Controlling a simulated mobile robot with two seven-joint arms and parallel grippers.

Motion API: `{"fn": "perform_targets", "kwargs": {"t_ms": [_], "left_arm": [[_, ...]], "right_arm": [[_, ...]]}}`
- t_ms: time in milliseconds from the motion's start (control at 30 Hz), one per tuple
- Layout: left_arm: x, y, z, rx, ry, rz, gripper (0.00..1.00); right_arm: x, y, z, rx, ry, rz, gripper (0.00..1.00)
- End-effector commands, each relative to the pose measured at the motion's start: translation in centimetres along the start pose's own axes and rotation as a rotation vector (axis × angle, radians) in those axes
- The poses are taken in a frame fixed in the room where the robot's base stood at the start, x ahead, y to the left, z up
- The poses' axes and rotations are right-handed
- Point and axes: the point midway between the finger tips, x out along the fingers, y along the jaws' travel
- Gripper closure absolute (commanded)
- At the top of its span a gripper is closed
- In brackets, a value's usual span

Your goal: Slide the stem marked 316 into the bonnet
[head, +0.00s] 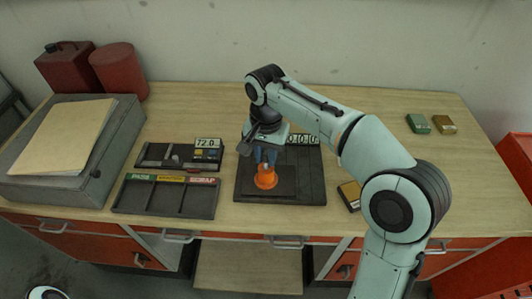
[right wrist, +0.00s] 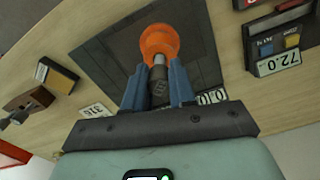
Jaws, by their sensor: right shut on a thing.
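The orange bonnet (head: 265,178) stands on a dark square plate in the middle of the bench; it also shows in the right wrist view (right wrist: 158,42). My right gripper (head: 264,158) is right above it, with blue fingers pointing down. In the right wrist view the fingers (right wrist: 157,88) are shut on a grey stem (right wrist: 158,78) with a dark mark that I cannot read. The stem's far end meets the bonnet in that view; I cannot tell how deep it sits. My left gripper is not in view.
A three-part tray (head: 165,213) with coloured labels lies left of the plate. Behind it is a dark gauge tray (head: 160,164) with a 72.0 display (head: 208,143). A small yellow-and-black box (head: 350,195) lies right of the plate.

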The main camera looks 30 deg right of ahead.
Motion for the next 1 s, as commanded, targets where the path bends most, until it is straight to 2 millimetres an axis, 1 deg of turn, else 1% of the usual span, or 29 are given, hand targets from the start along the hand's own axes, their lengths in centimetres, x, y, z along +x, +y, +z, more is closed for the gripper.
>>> {"fn": "perform_targets", "kwargs": {"t_ms": [1000], "left_arm": [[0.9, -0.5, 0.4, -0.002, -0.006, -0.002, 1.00]], "right_arm": [[1.5, 0.0, 0.0, 0.000, 0.000, 0.000, 1.00]]}}
